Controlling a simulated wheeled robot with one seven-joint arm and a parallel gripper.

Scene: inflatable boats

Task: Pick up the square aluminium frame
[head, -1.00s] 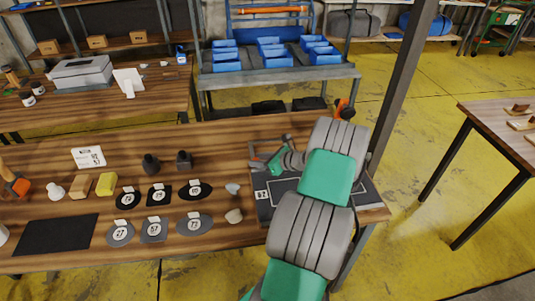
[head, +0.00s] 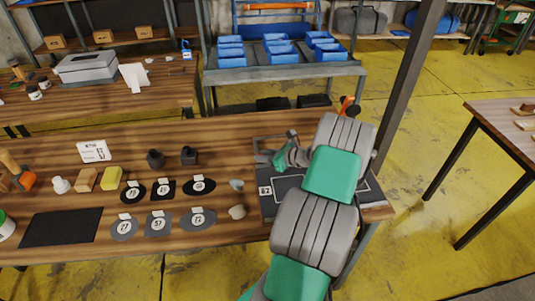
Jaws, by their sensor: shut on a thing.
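My gripper (head: 265,157) is at the left end of my grey and green arm, low over the back left part of a dark board (head: 268,208) on the wooden bench. It is small in view and partly hidden by my own wrist. It is shut on a thin grey piece, which looks like part of the square aluminium frame (head: 258,141). Most of the frame's outline is hidden or too small to make out. I cannot tell whether it is clear of the board.
A grey post (head: 405,85) rises behind my arm. Another table (head: 505,130) stands at right, with yellow floor between.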

